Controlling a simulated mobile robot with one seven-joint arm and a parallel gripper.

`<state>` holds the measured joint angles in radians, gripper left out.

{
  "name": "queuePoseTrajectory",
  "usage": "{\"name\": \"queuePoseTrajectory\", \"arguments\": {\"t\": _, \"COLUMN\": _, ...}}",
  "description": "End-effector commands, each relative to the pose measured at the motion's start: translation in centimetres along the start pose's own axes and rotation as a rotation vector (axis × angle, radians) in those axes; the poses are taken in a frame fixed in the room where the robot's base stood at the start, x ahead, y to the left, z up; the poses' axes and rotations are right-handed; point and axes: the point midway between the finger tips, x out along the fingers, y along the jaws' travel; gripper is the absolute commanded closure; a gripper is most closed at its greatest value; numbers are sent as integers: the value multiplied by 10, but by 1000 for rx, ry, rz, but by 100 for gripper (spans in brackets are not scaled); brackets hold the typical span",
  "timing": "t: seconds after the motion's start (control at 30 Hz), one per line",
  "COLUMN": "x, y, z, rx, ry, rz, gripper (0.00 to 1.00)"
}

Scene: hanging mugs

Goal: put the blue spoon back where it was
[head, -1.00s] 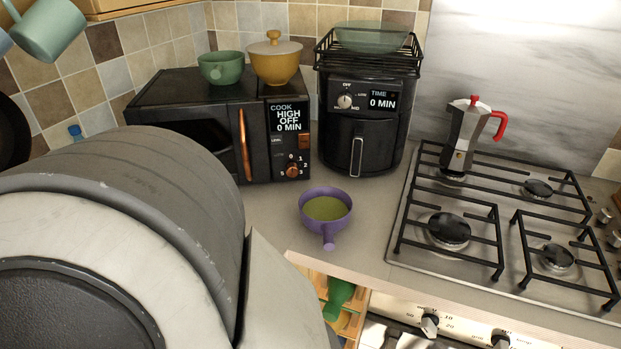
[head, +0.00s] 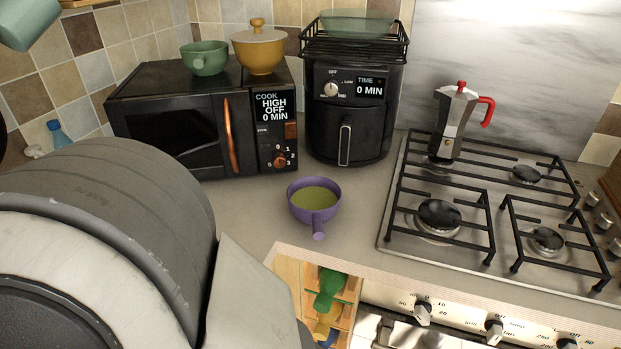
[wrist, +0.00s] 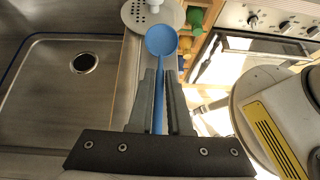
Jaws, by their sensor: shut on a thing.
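The blue spoon (wrist: 161,42) shows in the wrist view, its round bowl pointing away from me and its handle between my fingers. My gripper (wrist: 160,78) is shut on the handle. The spoon is held above the counter edge between the sink and the open drawer. The drawer (head: 346,312) is open below the counter in the head view, with a green item (head: 328,285), something yellow and something blue in it. Its coloured contents also show in the wrist view (wrist: 195,18). My gripper is not seen in the head view, where my arm covers the lower left.
A purple handled bowl (head: 314,199) stands on the counter near the edge. The hob (head: 470,265) with a moka pot (head: 455,118) is at right, above the oven front. The sink (wrist: 50,95) lies left in the wrist view. A grey perforated item (wrist: 140,16) lies near the spoon's bowl.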

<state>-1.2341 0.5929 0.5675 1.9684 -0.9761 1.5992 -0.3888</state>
Motion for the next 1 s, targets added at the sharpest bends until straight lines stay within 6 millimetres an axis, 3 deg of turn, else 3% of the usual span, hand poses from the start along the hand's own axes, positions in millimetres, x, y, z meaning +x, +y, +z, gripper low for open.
{"name": "queuePoseTrajectory", "arguments": {"t": 1.0, "x": 8, "y": 0, "z": -12, "rx": 1, "ry": -1, "rz": 0, "gripper": 100}}
